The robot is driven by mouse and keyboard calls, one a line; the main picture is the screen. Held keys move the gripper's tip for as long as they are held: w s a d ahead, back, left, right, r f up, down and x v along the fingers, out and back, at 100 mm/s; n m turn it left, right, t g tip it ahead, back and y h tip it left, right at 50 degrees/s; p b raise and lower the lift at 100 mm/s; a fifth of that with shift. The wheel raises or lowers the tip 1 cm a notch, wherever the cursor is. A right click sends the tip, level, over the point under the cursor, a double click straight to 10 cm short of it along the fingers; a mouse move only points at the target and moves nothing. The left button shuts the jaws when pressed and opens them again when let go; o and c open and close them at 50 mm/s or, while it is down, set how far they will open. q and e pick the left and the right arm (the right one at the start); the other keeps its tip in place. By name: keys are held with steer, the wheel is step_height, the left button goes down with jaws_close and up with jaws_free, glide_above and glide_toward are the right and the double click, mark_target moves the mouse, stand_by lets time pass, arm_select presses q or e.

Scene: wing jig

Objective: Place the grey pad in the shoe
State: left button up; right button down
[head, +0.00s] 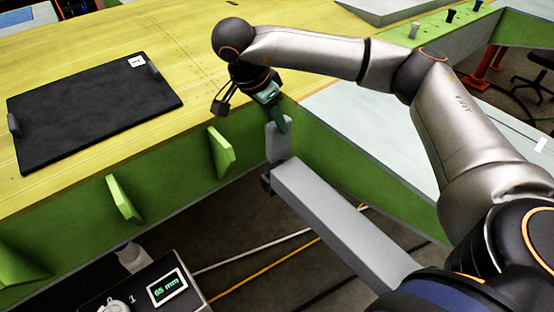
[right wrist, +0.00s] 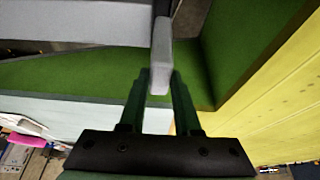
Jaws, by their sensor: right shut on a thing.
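The grey pad (head: 278,143) is a small upright block, gripped near its top and hanging beside the green rib wall in the head view. My right gripper (head: 280,122) points down with its dark green fingers shut on the pad. In the right wrist view, the pad (right wrist: 161,58) extends beyond the fingertips (right wrist: 160,88). A long grey beam (head: 345,222) has its near-pad end just below the pad. A small dark piece (head: 266,183) sits at that end; I cannot tell whether it is the shoe. My left gripper is not in view.
A black mat (head: 90,110) lies on the yellow panel (head: 190,50) at left. Green brackets (head: 221,152) stick out from the green wall (head: 180,165). A box with a display (head: 167,288) reading 65 mm stands at the bottom. Cables (head: 262,243) run across the floor.

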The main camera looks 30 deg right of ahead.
mark_target(276, 149)
step_height(276, 149, down, 4)
steer(key=shift+s+f, duration=0.1)
steer(key=shift+s, duration=0.05)
step_height(276, 149, down, 4)
steer(key=shift+r+p, duration=0.2)
steer(key=shift+p, duration=0.3)
steer(key=shift+f, duration=0.2)
steer(key=shift+f, duration=0.1)
steer(key=c, duration=1.1)
jaws_free()
steer(key=shift+f, duration=0.1)
steer(key=o, duration=0.5)
